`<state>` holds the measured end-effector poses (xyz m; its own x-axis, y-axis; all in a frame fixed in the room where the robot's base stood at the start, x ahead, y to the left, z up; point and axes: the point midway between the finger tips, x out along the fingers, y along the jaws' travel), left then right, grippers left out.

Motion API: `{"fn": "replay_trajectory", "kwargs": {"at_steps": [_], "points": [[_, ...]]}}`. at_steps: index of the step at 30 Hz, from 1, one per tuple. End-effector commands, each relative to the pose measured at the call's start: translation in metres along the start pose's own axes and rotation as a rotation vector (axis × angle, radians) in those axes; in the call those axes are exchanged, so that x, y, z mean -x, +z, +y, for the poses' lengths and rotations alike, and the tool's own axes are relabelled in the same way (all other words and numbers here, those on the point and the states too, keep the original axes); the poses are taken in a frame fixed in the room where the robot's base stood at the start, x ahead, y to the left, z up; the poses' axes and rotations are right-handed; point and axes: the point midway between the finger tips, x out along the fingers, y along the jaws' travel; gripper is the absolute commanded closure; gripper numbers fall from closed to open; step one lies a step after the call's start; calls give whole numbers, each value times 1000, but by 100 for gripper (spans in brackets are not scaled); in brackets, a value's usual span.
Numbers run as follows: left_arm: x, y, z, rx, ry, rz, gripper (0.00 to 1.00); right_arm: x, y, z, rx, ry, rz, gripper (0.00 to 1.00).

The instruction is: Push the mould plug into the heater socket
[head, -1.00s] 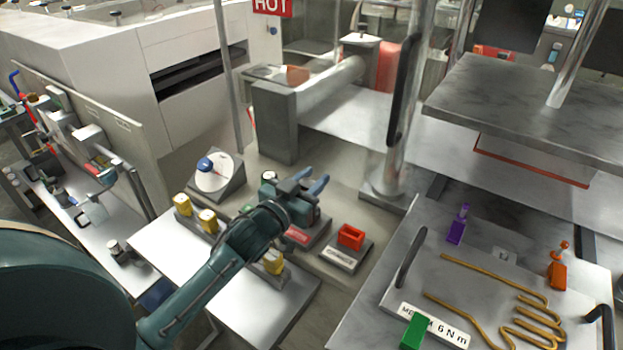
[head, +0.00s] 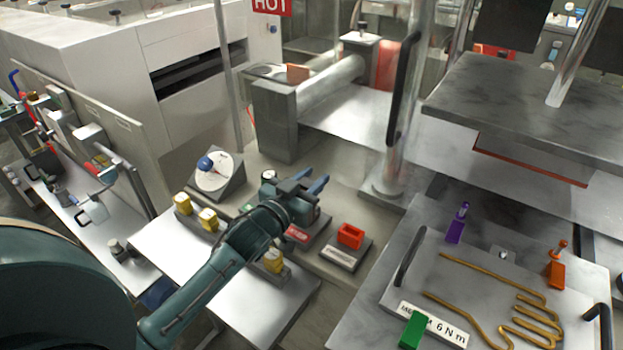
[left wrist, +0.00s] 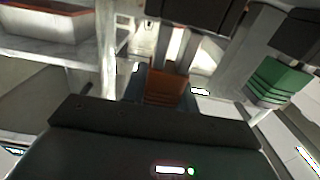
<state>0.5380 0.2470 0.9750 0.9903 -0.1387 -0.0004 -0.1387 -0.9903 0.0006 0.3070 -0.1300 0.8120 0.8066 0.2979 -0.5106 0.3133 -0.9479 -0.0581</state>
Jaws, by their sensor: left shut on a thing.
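My left gripper (head: 300,182) is over the bench in the middle of the head view, its blue-tipped fingers pointing up and right. In the left wrist view it is shut on an orange-red block (left wrist: 165,88), which I take to be the mould plug. Two grey bars rise behind the block. In the head view the gripper hides the held block. A red open-topped box (head: 350,236) on a grey labelled base stands just right of the gripper, apart from it. It looks like a socket, but I cannot tell if it is the heater socket. My right gripper is not in view.
A white dial (head: 213,174) and yellow blocks (head: 207,218) stand left of the gripper. A steel post (head: 398,150) rises behind it. At right, a press plate (head: 470,220) carries brass tubing (head: 520,310) and purple (head: 455,230), orange (head: 556,275) and green (head: 412,330) pieces.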

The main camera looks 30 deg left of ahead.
Motion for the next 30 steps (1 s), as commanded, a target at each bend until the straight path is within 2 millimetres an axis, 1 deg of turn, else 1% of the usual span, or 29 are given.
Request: {"fn": "replay_trajectory", "kwargs": {"at_steps": [12,29,30], "points": [[0,11,0,0,0,0,94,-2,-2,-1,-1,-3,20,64],[0,25,0,0,0,0,94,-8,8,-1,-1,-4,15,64],[0,26,0,0,0,0,71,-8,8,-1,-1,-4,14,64]]}}
